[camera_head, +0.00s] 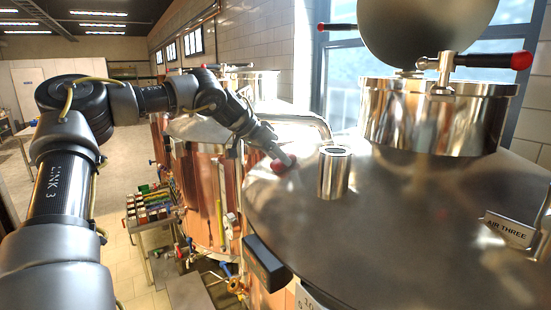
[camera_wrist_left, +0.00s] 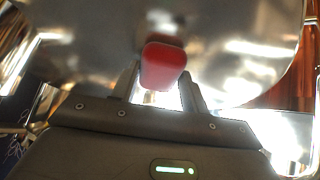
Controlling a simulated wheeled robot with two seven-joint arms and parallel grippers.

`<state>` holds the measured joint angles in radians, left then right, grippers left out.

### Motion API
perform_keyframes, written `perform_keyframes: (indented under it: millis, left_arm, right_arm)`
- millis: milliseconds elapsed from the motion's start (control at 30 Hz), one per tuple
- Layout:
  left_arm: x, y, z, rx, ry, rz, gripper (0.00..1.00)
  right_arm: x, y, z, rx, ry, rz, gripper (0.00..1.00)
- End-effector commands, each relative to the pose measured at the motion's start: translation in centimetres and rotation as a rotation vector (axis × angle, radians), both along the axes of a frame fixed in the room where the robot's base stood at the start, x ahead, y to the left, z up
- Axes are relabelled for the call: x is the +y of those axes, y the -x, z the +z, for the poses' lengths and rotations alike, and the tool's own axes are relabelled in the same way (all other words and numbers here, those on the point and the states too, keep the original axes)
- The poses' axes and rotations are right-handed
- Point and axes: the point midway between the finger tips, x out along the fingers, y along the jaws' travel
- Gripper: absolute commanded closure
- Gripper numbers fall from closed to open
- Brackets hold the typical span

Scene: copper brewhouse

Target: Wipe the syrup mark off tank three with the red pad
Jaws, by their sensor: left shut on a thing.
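The red pad (camera_head: 279,166) is at the far left part of a broad steel tank top (camera_head: 390,215). My left gripper (camera_head: 284,158) is shut on the pad. In the left wrist view the red pad (camera_wrist_left: 163,66) sits between the two fingertips (camera_wrist_left: 162,85), with shiny metal beyond it. I cannot tell whether the pad touches the metal or hovers just above it. A plate on the tank at right ends in "THREE" (camera_head: 508,230). I cannot make out a distinct syrup mark. My right gripper is not in view.
A short steel pipe stub (camera_head: 334,172) stands on the tank top, right of the pad. A steel manway neck (camera_head: 437,112) with a raised lid and red-knobbed handle rises behind. A copper tank (camera_head: 203,200) and a rack of colourful items (camera_head: 153,205) are at left.

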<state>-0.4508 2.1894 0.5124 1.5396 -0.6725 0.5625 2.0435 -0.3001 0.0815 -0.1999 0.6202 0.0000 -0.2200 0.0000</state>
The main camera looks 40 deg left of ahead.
Motion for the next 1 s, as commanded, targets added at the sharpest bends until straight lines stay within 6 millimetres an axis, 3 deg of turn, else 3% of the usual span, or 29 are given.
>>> perform_keyframes:
  millis: [400, 767, 1000]
  left_arm:
    - [-2.8, 1.0, 0.3, -0.001, -0.001, -0.003, 0.73]
    - [-3.7, 1.3, 0.5, -0.001, -0.001, -0.003, 0.73]
    - [-5.7, 2.0, 0.5, 0.000, -0.002, -0.004, 0.73]
  right_arm:
    - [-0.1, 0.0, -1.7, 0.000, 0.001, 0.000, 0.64]
    - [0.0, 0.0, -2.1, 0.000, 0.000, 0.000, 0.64]
    - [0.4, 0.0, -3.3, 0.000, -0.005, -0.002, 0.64]
